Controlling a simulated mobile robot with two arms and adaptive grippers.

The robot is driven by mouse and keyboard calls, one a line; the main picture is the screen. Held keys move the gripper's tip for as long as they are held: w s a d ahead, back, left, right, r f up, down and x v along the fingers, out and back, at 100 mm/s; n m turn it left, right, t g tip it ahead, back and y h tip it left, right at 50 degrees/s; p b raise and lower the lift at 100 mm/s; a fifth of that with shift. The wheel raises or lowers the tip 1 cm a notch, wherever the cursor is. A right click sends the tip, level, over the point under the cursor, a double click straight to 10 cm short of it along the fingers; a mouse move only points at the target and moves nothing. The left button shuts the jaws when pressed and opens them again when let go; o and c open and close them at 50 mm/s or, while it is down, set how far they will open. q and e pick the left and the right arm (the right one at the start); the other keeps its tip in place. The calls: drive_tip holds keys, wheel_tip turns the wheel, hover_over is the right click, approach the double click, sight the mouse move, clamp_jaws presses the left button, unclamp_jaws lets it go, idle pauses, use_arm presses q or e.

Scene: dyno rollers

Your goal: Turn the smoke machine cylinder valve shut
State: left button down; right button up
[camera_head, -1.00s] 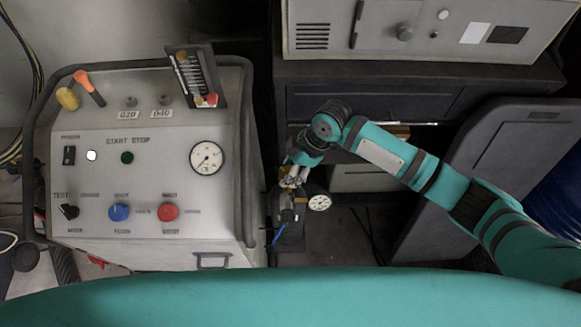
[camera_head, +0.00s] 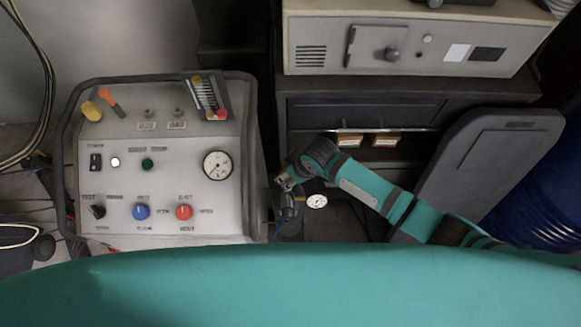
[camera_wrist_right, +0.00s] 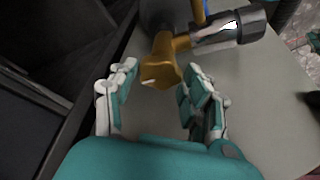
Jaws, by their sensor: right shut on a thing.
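The brass-coloured valve (camera_wrist_right: 163,62) shows in the right wrist view, with a grey and black fitting (camera_wrist_right: 235,27) to its right and a blue line above it. My right gripper (camera_wrist_right: 160,80) has its two fingers on either side of the lower part of the valve and is shut on it; the right finger lies close against the brass. In the head view my right gripper (camera_head: 287,185) is low between the control console and the dark cabinet, at the valve, beside a small round white gauge (camera_head: 316,201). The cylinder below is mostly hidden. My left gripper is out of view.
The grey control console (camera_head: 130,187) with buttons and a dial stands close on the left of my right gripper. A dark cabinet (camera_head: 330,108) with a beige unit (camera_head: 310,33) on top stands behind. A dark grey panel (camera_head: 465,165) and blue drum (camera_head: 540,195) are at right.

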drive_tip(key=shift+a+r+m+p, duration=0.1)
drive_tip(key=shift+m+p, duration=0.4)
drive_tip(key=shift+m, duration=0.1)
drive_tip(key=shift+t, duration=0.3)
drive_tip(key=o, duration=1.2)
drive_tip(key=shift+c, duration=0.2)
drive_tip(key=shift+r, duration=0.1)
drive_tip(key=v, duration=1.1)
drive_tip(key=shift+r, duration=0.4)
